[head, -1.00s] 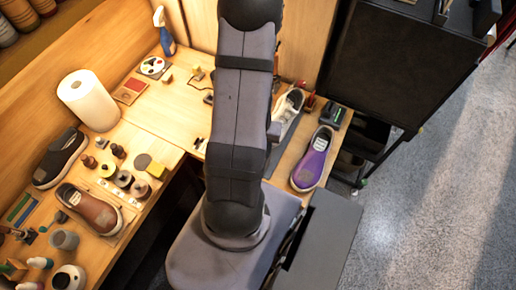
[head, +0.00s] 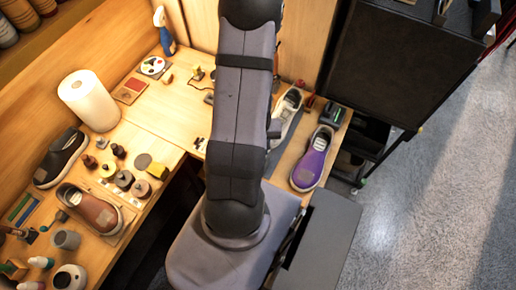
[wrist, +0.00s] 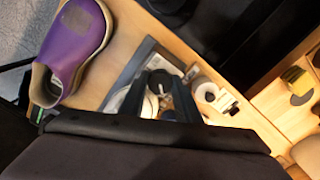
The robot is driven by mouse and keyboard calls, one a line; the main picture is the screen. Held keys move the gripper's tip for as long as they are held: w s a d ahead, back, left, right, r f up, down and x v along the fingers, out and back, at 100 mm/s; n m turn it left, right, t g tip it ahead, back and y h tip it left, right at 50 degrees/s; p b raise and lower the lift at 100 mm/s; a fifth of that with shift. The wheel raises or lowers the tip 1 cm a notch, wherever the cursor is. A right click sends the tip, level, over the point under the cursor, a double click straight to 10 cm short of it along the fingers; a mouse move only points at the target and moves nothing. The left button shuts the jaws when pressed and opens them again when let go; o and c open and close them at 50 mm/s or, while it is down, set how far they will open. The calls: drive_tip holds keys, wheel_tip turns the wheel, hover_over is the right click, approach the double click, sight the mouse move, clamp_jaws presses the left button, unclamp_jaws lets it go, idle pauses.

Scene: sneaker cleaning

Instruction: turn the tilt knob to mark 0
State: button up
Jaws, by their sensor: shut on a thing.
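In the wrist view my gripper (wrist: 160,90) has its two dark fingers closed around a small dark knob (wrist: 159,78), seemingly the tilt knob. The fingers hide much of it, and I cannot read any marks or its angle. Pale round parts (wrist: 150,106) show beside the fingers, within a grey-edged frame (wrist: 129,72). In the head view my arm hides the gripper and the knob.
A purple sneaker (head: 312,160) lies on the right bench; it also shows in the wrist view (wrist: 72,42). A white-and-grey sneaker (head: 286,112) is close beside my arm. Left are a paper roll (head: 88,98), more shoes and several small jars. A black cabinet (head: 400,60) stands behind right.

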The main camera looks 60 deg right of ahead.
drive_tip(key=shift+n, duration=0.4)
drive_tip(key=n, duration=0.3)
drive_tip(key=shift+n, duration=0.4)
drive_tip(key=shift+n+p, duration=0.35)
drive_tip(key=shift+n, duration=1.45)
drive_tip(key=o, duration=0.8)
drive_tip(key=shift+r, duration=0.1)
